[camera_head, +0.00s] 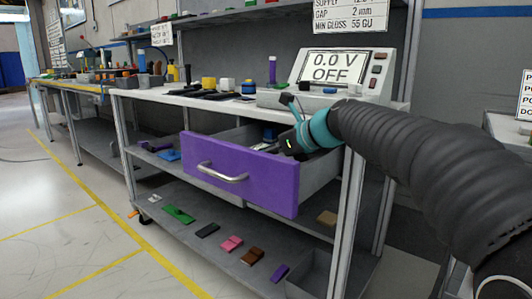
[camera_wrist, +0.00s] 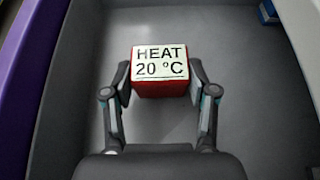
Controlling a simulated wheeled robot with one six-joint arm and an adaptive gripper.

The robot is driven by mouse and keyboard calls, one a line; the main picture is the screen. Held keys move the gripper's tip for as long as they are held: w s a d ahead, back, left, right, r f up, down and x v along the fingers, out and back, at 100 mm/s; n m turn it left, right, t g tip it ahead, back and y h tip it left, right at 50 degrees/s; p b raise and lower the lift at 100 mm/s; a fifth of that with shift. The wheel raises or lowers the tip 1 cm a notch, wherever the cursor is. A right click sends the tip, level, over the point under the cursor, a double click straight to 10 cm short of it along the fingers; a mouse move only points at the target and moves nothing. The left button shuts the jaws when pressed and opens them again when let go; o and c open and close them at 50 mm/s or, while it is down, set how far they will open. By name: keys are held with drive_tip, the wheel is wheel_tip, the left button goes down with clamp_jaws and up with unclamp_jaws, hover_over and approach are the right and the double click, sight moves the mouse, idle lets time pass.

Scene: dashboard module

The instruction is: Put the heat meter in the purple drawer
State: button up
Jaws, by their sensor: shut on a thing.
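The heat meter (camera_wrist: 160,88) is a small red block with a white label reading "HEAT 20 °C", in the middle of the wrist view. My gripper (camera_wrist: 159,82) is shut on it, one finger on each side. In the head view my gripper (camera_head: 290,140) is over the open purple drawer (camera_head: 235,172), near its right side, and the meter is hard to make out there. The drawer is pulled out, with a metal handle on its purple front. The wrist view shows grey drawer floor below the meter; whether the meter touches it I cannot tell.
A blue item (camera_wrist: 268,12) lies in the drawer's far corner. A meter box reading "0.0 V OFF" (camera_head: 339,68) stands on the bench above. Several small coloured blocks lie on the lower shelf (camera_head: 190,238). The drawer floor around my gripper is mostly clear.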

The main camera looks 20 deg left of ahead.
drive_tip(key=o, duration=1.3)
drive_tip(key=shift+r, duration=0.1)
drive_tip(key=shift+d+r, duration=0.15)
drive_tip(key=p+v, duration=0.1)
drive_tip(key=v, duration=1)
drive_tip(key=shift+s+d+r+p, duration=0.1)
drive_tip(key=shift+d+p, duration=0.2)
drive_tip(key=shift+p, duration=0.05)
